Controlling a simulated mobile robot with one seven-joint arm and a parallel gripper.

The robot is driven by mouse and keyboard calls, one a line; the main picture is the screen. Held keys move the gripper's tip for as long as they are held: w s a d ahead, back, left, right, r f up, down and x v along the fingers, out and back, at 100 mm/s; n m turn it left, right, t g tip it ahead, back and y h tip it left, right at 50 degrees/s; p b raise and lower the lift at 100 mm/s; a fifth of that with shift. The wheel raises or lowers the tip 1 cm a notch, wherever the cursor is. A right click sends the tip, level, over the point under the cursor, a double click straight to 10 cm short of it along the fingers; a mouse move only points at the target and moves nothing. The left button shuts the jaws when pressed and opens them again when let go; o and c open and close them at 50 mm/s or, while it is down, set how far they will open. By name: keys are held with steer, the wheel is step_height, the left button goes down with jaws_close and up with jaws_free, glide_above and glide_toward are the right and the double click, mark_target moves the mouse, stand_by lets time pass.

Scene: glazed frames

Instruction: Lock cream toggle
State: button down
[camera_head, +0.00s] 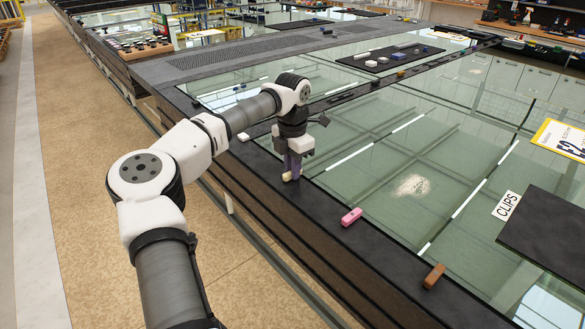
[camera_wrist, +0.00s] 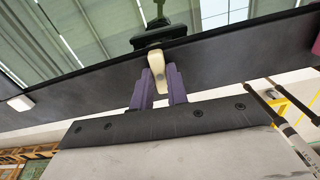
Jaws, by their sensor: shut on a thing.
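The cream toggle (camera_head: 287,177) stands on the dark edge rail of the glazed frame, at the middle of the head view. In the wrist view the cream toggle (camera_wrist: 157,64) sits on a black base. My gripper (camera_head: 292,166) reaches down to it from above. Its purple fingers (camera_wrist: 158,80) are shut on the toggle, one on each side. The fingers hide part of the toggle in the head view. I cannot tell from these frames how far the toggle is turned.
A pink toggle (camera_head: 351,217) and a brown toggle (camera_head: 434,276) lie nearer along the same rail. A white toggle (camera_head: 243,137) is farther along it. Glass panes fill the right side. A dark board with a CLIPS label (camera_head: 507,206) is at the right.

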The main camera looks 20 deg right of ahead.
steer(key=shift+n, duration=0.5)
steer(key=c, duration=1.4)
jaws_free()
step_height(320, 180, up, 14)
steer(key=shift+f+b, duration=0.1)
steer(key=shift+b, duration=1)
